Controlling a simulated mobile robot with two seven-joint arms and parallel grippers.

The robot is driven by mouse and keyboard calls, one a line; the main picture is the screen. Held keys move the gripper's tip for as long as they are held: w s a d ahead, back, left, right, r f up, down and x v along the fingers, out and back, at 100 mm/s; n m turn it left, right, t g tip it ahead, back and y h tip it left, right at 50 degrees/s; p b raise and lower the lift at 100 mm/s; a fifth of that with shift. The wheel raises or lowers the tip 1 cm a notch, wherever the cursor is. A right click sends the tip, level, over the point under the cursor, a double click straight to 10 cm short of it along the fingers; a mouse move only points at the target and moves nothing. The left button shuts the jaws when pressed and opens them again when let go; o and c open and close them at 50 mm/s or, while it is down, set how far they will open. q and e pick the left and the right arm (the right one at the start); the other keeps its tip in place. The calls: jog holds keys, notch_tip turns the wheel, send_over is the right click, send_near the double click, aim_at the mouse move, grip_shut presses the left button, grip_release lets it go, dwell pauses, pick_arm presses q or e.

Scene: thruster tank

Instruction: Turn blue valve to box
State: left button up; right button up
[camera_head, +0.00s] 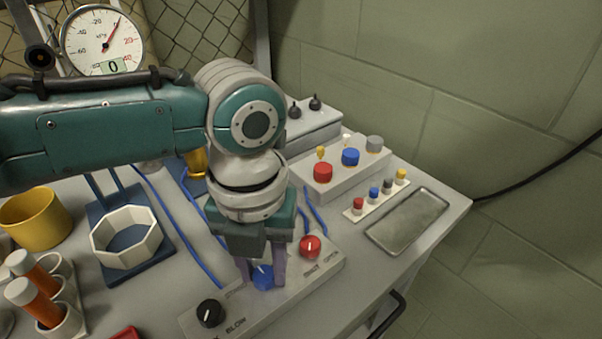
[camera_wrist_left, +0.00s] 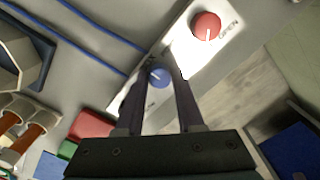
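The blue valve is a round knob (camera_head: 262,277) with a white pointer line, on a pale control panel (camera_head: 230,316) at the table's front edge. In the left wrist view the blue knob (camera_wrist_left: 159,76) shows between the fingertips. My left gripper (camera_head: 262,270) points down over it, one finger on each side. The fingers (camera_wrist_left: 164,80) stand apart, and I see no clear contact with the knob. Lettering around the blue knob is mostly hidden by the gripper, so I cannot read a box mark. My right gripper is not in view.
On the same panel, a red knob (camera_head: 310,246) sits to the right and a black knob (camera_head: 209,313) to the left. Behind are blue hoses (camera_head: 188,240), a white octagonal ring (camera_head: 127,237) and a button box (camera_head: 340,172). A metal tray (camera_head: 408,221) lies at right.

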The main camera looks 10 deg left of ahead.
aim_at(264, 273)
pick_arm(q)
jog(key=o, duration=0.5)
notch_tip(264, 273, up, 10)
jog(key=shift+p, duration=0.65)
